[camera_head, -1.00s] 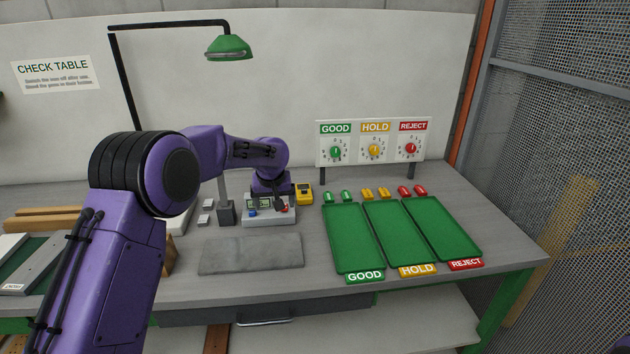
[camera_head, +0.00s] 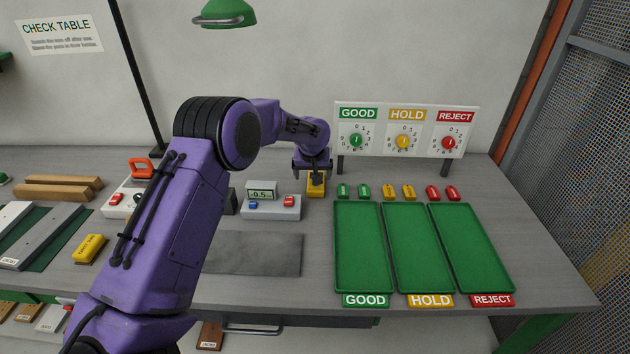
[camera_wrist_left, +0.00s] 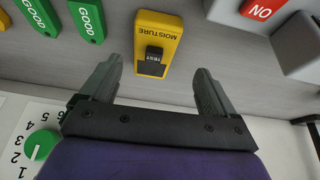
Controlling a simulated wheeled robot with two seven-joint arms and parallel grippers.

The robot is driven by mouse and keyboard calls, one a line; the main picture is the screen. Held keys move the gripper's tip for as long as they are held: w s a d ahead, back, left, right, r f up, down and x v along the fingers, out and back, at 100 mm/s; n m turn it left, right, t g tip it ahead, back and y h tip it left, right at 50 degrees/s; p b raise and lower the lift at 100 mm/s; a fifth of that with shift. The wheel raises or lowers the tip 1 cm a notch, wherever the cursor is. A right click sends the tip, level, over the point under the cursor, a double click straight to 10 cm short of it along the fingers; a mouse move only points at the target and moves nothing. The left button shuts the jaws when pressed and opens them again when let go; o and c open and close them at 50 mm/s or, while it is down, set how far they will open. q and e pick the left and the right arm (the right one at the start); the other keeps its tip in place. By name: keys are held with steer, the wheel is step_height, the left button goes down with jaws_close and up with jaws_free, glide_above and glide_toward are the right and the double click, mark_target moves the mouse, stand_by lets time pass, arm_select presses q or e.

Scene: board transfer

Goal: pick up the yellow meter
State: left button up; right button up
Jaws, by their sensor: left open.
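The yellow meter (camera_head: 316,186) stands on the table between the grey display box and the green tags, partly hidden by my gripper in the head view. In the left wrist view the yellow meter (camera_wrist_left: 158,42) shows its MOISTURE label and a black part marked TEST. My left gripper (camera_head: 314,174) is right above and beside it in the head view. In the left wrist view the left gripper (camera_wrist_left: 154,82) is open, its fingers apart with the meter's near end just ahead of the gap. Nothing is between the fingers. My right gripper is out of view.
A grey box with a display (camera_head: 272,207) stands left of the meter. Green tags (camera_head: 343,191) lie to its right, before the green trays (camera_head: 362,281). The dial board (camera_head: 404,131) stands behind. A grey mat (camera_head: 255,254) is empty.

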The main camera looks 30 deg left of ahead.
arm_select(q)
steer(key=x, duration=0.4)
steer(key=w+p+x, duration=0.1)
steer(key=x, duration=0.1)
steer(key=shift+w+d, duration=0.1)
steer(key=shift+d, duration=0.15)
steer(key=shift+s+r, duration=0.35)
steer(key=shift+s, duration=0.05)
steer(key=shift+c, duration=1.3)
steer(key=c, duration=1)
